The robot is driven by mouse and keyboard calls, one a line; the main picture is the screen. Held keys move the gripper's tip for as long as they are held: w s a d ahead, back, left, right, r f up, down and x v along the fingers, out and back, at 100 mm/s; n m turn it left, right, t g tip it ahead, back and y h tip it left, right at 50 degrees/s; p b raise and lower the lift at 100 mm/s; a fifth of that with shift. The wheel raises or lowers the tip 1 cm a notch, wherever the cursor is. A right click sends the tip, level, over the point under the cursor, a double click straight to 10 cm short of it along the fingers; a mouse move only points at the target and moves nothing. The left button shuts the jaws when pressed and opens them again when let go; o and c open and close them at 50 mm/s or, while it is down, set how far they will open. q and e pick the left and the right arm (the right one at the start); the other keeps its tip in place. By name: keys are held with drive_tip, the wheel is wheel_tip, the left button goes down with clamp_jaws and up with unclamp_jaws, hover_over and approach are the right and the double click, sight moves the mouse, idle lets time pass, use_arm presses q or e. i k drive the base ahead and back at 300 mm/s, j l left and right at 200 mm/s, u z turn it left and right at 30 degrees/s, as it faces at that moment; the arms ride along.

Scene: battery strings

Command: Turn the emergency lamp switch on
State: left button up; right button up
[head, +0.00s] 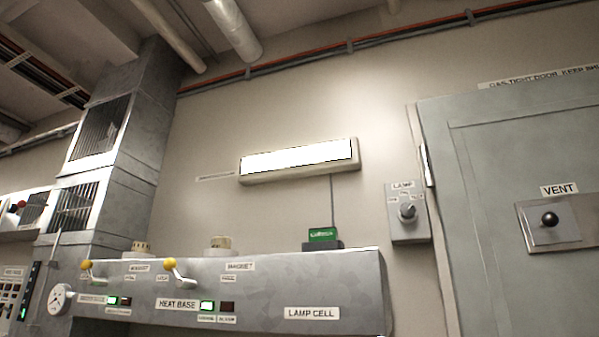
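The lamp switch box (408,232) is a grey plate on the wall at the right, left of the door, with a label reading LAMP. A round grey knob (407,211) sits on it; the small position marks beside it are too blurred to read. The emergency lamp (298,160) is a long wall fixture at the centre, and its face glows bright white. A thin cable (332,205) runs down from it towards a green block (322,235) in a dark holder (323,246). Neither of my grippers is in view.
A grey metal cabinet (265,290) labelled HEAT BASE and LAMP CELL stands below, with two yellow-knobbed levers (170,265) and a dial (60,298). A grey door (510,200) with a VENT handle (549,219) is at the right. A metal duct (125,150) rises at the left.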

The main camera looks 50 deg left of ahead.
sight(407, 211)
drive_tip(key=k+u, duration=0.3)
drive_tip(key=u, duration=1.25)
drive_tip(key=k+j, duration=0.05)
drive_tip(key=j, duration=0.05)
